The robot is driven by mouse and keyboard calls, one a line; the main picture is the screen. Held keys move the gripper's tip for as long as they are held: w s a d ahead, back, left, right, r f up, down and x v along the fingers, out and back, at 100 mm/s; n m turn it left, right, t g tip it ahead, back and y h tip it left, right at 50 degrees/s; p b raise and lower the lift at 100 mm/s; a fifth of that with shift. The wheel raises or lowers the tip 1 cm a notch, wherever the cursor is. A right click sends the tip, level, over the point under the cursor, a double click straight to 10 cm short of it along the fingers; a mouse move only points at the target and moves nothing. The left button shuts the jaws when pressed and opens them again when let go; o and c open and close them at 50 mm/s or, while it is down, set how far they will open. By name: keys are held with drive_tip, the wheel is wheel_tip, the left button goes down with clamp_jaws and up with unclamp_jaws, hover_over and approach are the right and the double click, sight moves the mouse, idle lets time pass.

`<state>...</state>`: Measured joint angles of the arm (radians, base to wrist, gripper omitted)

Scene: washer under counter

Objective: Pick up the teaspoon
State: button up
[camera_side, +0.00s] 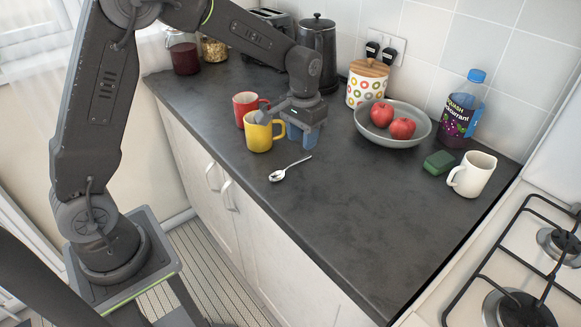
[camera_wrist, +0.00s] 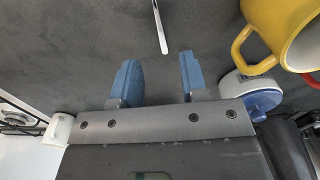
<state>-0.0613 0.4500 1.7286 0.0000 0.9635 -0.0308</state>
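A silver teaspoon (camera_side: 289,168) lies on the dark counter in the side view, its bowl toward the front edge and its handle pointing back right. In the wrist view only part of the teaspoon's handle (camera_wrist: 160,27) shows, at the top, beyond and between the fingertips. My gripper (camera_side: 303,136) hangs above the counter behind the teaspoon, just right of the yellow mug. In the wrist view my gripper (camera_wrist: 160,75) has its two blue fingers apart with nothing between them.
The yellow mug (camera_side: 259,138) stands close beside my gripper, with a red mug (camera_side: 244,104) behind it. A grey bowl (camera_side: 421,134) of red apples, a green sponge (camera_side: 438,162) and a white mug (camera_side: 472,175) are to the right. The front middle of the counter (camera_side: 350,220) is clear.

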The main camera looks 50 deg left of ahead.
sight(301, 160)
drive_tip(key=shift+f, duration=2.95)
drive_tip(key=shift+c, duration=0.4)
clamp_jaws()
